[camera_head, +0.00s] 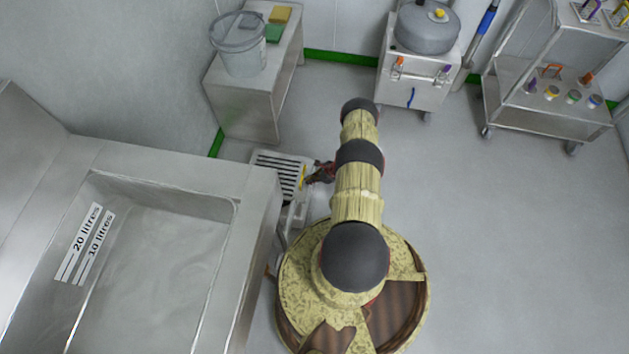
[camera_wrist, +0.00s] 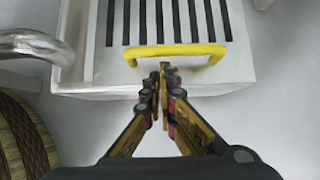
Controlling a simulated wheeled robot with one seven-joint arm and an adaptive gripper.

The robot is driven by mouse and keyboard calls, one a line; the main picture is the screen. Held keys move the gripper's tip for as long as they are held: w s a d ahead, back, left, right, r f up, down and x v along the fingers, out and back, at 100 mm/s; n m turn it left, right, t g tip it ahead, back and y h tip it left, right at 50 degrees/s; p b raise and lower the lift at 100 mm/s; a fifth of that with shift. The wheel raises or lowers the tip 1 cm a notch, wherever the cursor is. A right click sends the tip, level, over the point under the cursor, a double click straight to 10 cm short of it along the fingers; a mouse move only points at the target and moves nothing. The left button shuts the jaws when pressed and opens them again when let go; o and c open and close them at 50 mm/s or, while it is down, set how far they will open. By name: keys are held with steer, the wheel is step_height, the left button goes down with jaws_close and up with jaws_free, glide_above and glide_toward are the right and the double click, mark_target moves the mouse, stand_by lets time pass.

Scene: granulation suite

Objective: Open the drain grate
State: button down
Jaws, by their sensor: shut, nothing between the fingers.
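The drain grate (camera_head: 283,173) is a pale slotted panel on a low box on the floor, beside the sink unit. In the wrist view the slotted grate (camera_wrist: 203,25) fills the top middle, with dark parallel slots. A yellow bar handle (camera_wrist: 175,51) runs across its near edge; it also shows as a small yellow strip in the head view (camera_head: 304,176). My gripper (camera_wrist: 164,70) is shut and empty. Its fingertips are just on the near side of the handle in the picture; I cannot tell whether they touch it. In the head view my gripper (camera_head: 312,175) is at the grate's right edge.
A steel sink (camera_head: 262,200) with litre marks stands at left. A curved metal pipe (camera_wrist: 35,45) is left of the grate. A steel bench (camera_head: 245,112) with a bucket is behind. A wheeled vessel cart (camera_head: 405,90) and shelf trolley (camera_head: 550,115) stand further back. Floor at right is clear.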

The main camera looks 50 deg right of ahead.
steer(key=shift+w+f, duration=0.15)
steer(key=shift+f, duration=0.05)
steer(key=shift+r, duration=0.1)
steer(key=shift+w+a+r+g+p, duration=0.1)
steer(key=shift+w+r+g+p, duration=0.1)
steer(key=shift+r+p, duration=0.55)
steer(key=shift+w+a+r+g+p, duration=0.15)
steer(key=shift+r+p, duration=0.25)
steer(key=shift+r, duration=0.55)
steer(key=w+a+r+g+h+p, duration=0.1)
steer(key=w+a+r+p, duration=0.3)
steer(key=w+r, duration=0.5)
steer(key=w+a+r+g+h+p, duration=0.1)
steer(key=w+a+r+p, duration=0.3)
steer(key=w+r, duration=0.5)
step_height(320, 180, up, 6)
steer(key=shift+w+a+f+g+p, duration=0.2)
steer(key=shift+w+a+g+p, duration=0.2)
steer(key=shift+a+g, duration=0.4)
steer(key=shift+r, duration=0.1)
